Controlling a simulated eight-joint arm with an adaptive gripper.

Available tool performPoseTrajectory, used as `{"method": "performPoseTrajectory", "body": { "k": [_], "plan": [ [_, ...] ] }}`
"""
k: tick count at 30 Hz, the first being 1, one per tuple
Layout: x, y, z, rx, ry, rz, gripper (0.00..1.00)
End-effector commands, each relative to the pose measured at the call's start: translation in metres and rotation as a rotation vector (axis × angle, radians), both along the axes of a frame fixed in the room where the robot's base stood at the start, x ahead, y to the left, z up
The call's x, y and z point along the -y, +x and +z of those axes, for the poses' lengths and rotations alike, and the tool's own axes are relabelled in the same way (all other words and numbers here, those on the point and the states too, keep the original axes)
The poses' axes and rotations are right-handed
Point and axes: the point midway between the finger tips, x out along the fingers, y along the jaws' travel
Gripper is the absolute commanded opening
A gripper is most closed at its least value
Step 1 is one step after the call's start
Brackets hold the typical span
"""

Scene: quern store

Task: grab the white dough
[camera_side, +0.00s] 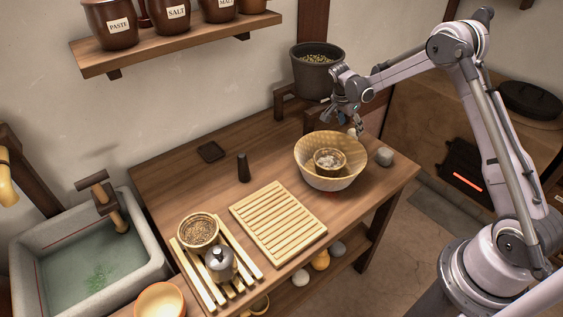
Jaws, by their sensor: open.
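No piece is plainly the white dough. A small bowl (344,166) with lumpy whitish contents (329,159) sits inside a large tan bowl (313,176) at the right end of the wooden table. A pale round lump (300,278) lies on the shelf below the table, beside an orange one (320,260) and a grey one (338,247). I cannot tell which, if any, is dough. My gripper (348,116) is open above the far rim of the large bowl. A small pale thing (352,132) shows at that rim, partly hidden; I cannot tell what it is.
A grey-white stone-like lump (385,156) sits right of the bowl. A dark grain pot (318,82) stands behind. A slatted board (278,222) lies mid-table, with a dark upright peg (243,167) behind it. A rack with a grain bowl (198,230) and lidded pot (220,263) is at front left.

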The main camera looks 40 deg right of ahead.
Motion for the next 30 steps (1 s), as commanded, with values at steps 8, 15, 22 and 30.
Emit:
{"method": "performPoseTrajectory", "body": {
  "k": [8, 15, 22, 30],
  "plan": [
    [0.009, 0.001, -0.019, 0.001, 0.0, 0.001, 0.64],
    [0.023, 0.003, -0.047, 0.001, 0.0, 0.001, 0.64],
    [0.026, 0.003, -0.056, 0.001, 0.0, 0.003, 0.64],
    [0.026, 0.003, -0.055, 0.0, 0.0, 0.002, 0.23]
  ]
}}
